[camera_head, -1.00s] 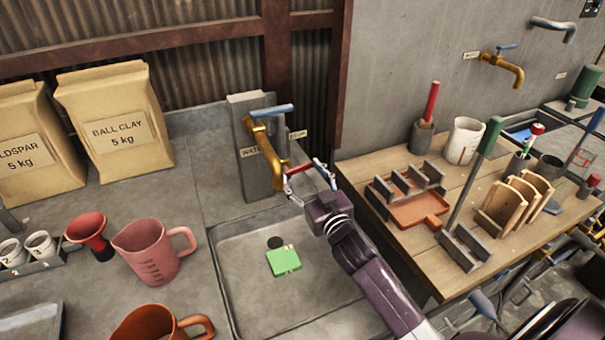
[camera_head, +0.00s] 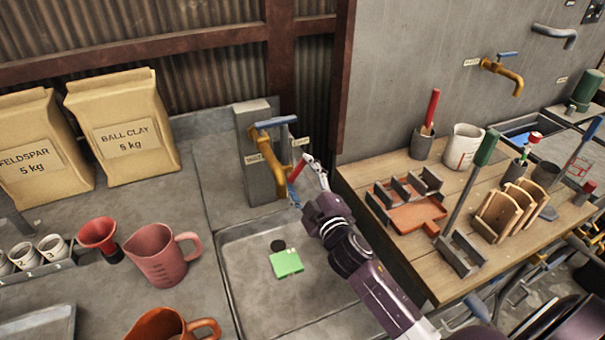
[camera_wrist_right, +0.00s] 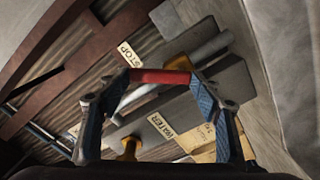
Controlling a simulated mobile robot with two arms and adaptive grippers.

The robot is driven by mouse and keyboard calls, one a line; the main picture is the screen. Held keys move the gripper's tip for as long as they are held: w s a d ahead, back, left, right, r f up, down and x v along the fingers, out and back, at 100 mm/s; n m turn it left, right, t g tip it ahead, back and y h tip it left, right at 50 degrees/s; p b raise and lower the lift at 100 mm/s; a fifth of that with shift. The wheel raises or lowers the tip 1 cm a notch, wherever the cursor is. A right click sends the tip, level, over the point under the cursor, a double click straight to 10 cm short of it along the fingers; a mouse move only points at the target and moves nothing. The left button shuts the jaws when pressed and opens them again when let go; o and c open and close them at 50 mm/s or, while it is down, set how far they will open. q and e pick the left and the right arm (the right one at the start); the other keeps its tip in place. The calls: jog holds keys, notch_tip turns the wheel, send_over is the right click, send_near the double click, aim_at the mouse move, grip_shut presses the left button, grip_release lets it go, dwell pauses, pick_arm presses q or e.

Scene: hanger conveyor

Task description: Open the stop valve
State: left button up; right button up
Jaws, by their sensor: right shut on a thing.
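The stop valve's red handle (camera_head: 298,169) is beside the brass water tap (camera_head: 262,150) on a grey post, near a small STOP label (camera_wrist_right: 130,53). My right gripper (camera_head: 302,178) is at the handle, reaching over the sink from the lower right. In the right wrist view the red handle (camera_wrist_right: 160,76) spans between the two blue-padded fingertips (camera_wrist_right: 163,78), which are shut on it. The valve body is mostly hidden behind the gripper. My left gripper is not in view.
The tap has a blue-grey lever (camera_head: 274,122) just above the handle. The sink (camera_head: 240,300) holds a green block (camera_head: 286,263). A pink jug (camera_head: 160,255) stands left, and a wooden bench (camera_head: 410,250) with tools stands right. Clay bags (camera_head: 125,125) are at back left.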

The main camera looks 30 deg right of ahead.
jog(key=n, duration=0.2)
jog(key=a+n, duration=0.1)
jog(key=shift+r+n+p, duration=0.25)
jog(key=shift+n+p, duration=0.05)
jog(key=shift+p, duration=0.1)
jog(key=shift+a+n, duration=0.3)
jog(key=shift+n, duration=1.1)
jog(key=o, duration=1.7)
